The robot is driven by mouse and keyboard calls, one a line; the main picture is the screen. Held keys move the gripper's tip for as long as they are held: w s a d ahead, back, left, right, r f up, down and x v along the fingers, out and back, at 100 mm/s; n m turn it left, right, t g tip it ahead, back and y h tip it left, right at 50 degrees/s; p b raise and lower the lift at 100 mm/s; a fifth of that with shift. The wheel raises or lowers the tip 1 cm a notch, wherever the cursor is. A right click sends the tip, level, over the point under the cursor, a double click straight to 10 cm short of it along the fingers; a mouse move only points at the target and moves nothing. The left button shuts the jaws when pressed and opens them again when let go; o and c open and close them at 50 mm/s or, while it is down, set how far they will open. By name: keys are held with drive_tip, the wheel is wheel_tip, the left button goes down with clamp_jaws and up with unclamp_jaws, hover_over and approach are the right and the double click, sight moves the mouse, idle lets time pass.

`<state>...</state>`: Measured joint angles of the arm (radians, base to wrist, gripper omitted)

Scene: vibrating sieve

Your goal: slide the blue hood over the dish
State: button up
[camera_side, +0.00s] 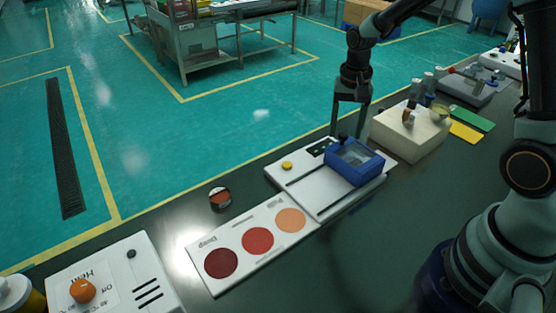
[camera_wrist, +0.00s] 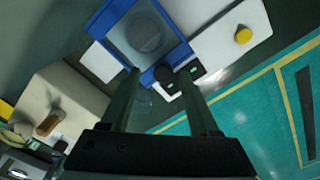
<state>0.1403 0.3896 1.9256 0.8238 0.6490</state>
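The blue hood (camera_side: 354,162) has a clear window and a dark round knob (camera_side: 343,138). It sits on the right part of a white device (camera_side: 310,189) in the side view. The hood also shows at the top of the wrist view (camera_wrist: 180,52), where a round grey dish (camera_wrist: 146,32) is visible through its window. My gripper (camera_side: 347,130) is open and points down at the knob side of the hood. In the wrist view its two fingertips (camera_wrist: 158,71) stand either side of the knob, with gaps visible. Whether they are level with the knob is unclear.
A yellow button (camera_side: 287,165) is on the white device's left part. A card with three red-to-orange circles (camera_side: 258,241) lies in front. A small jar (camera_side: 220,198) stands near the far table edge. A cream block (camera_side: 411,134) stands close on the right.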

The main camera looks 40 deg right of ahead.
drive_tip(key=shift+r, duration=0.1)
wheel_tip(320, 180, up, 12)
idle(0.6)
wheel_tip(320, 180, up, 4)
drive_tip(key=f+n+t, duration=0.1)
drive_tip(key=n+t, duration=0.1)
drive_tip(key=n, duration=0.2)
hover_over(350, 158)
drive_tip(key=s+a+n+t, duration=0.2)
drive_tip(key=s+n+t, duration=0.1)
drive_tip(key=s+n, duration=0.2)
drive_tip(key=shift+s+a+r+t, duration=0.25)
drive_tip(key=shift+s+a+t, duration=0.1)
drive_tip(key=shift+s, duration=0.2)
idle(0.7)
